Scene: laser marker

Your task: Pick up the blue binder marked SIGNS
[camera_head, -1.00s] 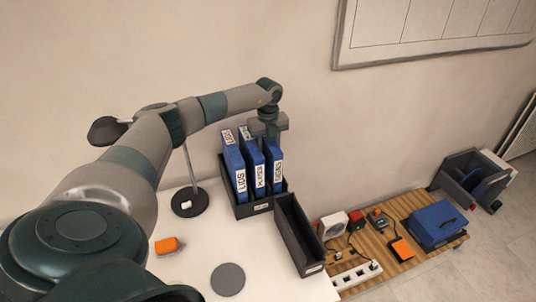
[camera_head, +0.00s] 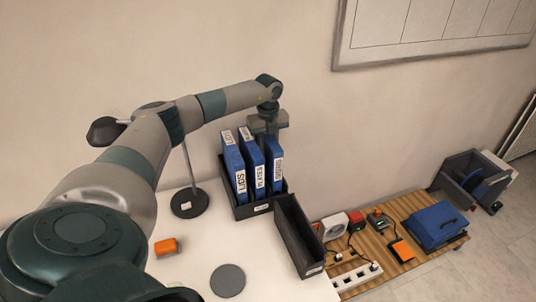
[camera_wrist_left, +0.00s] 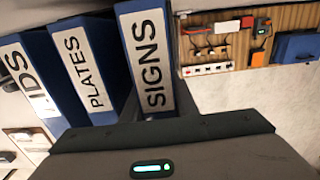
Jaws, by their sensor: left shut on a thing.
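The blue binder marked SIGNS (camera_head: 275,163) is the rightmost of three upright blue binders in a dark file box (camera_head: 250,209) on the white table. In the left wrist view its label (camera_wrist_left: 148,58) reads SIGNS, straight ahead of my gripper. My left gripper (camera_head: 268,131) comes down from above at the top of this binder and is shut on it. The binder still stands among the others in the box. My right gripper is not in view.
The PLATES binder (camera_head: 252,165) and another blue binder (camera_head: 233,167) stand close on the left. An empty dark box (camera_head: 300,240) sits at the right. A lamp base (camera_head: 189,203), an orange block (camera_head: 166,246) and a grey disc (camera_head: 228,280) lie on the table. A wooden board with tools (camera_head: 400,215) is lower right.

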